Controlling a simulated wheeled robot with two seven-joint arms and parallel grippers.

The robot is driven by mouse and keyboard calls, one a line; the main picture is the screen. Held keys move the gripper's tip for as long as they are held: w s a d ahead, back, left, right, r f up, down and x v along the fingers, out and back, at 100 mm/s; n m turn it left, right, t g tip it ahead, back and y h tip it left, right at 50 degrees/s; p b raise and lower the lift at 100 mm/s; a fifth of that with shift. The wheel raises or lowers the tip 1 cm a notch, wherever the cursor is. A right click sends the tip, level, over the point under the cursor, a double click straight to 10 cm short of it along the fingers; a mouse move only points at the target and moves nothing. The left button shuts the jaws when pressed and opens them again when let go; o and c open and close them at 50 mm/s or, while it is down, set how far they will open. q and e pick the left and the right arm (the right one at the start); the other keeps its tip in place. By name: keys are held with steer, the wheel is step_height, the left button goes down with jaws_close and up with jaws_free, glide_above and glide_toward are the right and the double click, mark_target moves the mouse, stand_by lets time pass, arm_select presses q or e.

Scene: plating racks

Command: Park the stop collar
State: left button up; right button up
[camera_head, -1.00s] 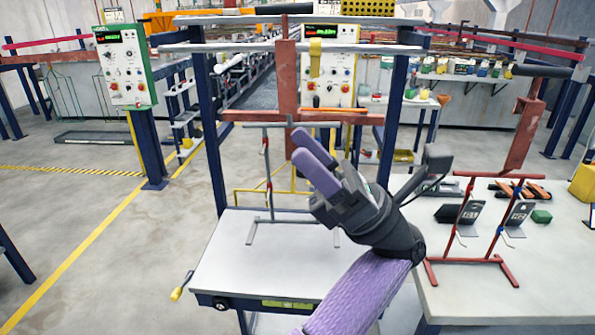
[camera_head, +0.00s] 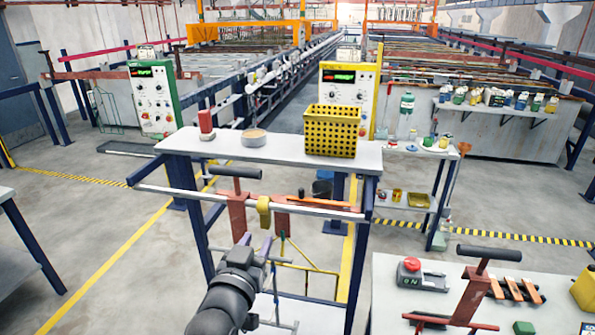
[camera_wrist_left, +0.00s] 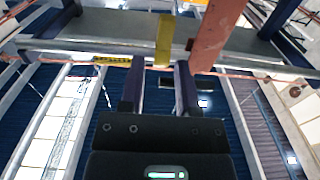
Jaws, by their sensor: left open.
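The stop collar appears to be the yellow band (camera_head: 263,210) around the pale rail (camera_head: 330,212) under the shelf front. In the left wrist view the yellow collar (camera_wrist_left: 164,40) hangs on the rail just beyond my fingertips, beside a red upright (camera_wrist_left: 208,38). My left gripper (camera_head: 256,243) is open below and in front of the collar. In the left wrist view its two dark fingers (camera_wrist_left: 160,68) stand apart, with no object held between them. The collar looks a little beyond the tips; contact cannot be told. My right gripper is not in view.
A red hanger with a black handle (camera_head: 237,190) sits left of the collar; red parts sit close on its right. The shelf (camera_head: 290,150) above bears a yellow basket (camera_head: 332,130), a round tub (camera_head: 254,137) and a red block (camera_head: 206,121). A table stands at right.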

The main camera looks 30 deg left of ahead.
mark_target(264, 223)
arm_select(q)
steer(key=x, duration=0.9)
steer(key=shift+w+a+f, duration=0.1)
steer(key=shift+a+f, duration=0.05)
steer(key=shift+a, duration=0.2)
steer(key=shift+c, duration=0.3)
jaws_close()
stand_by(0.6)
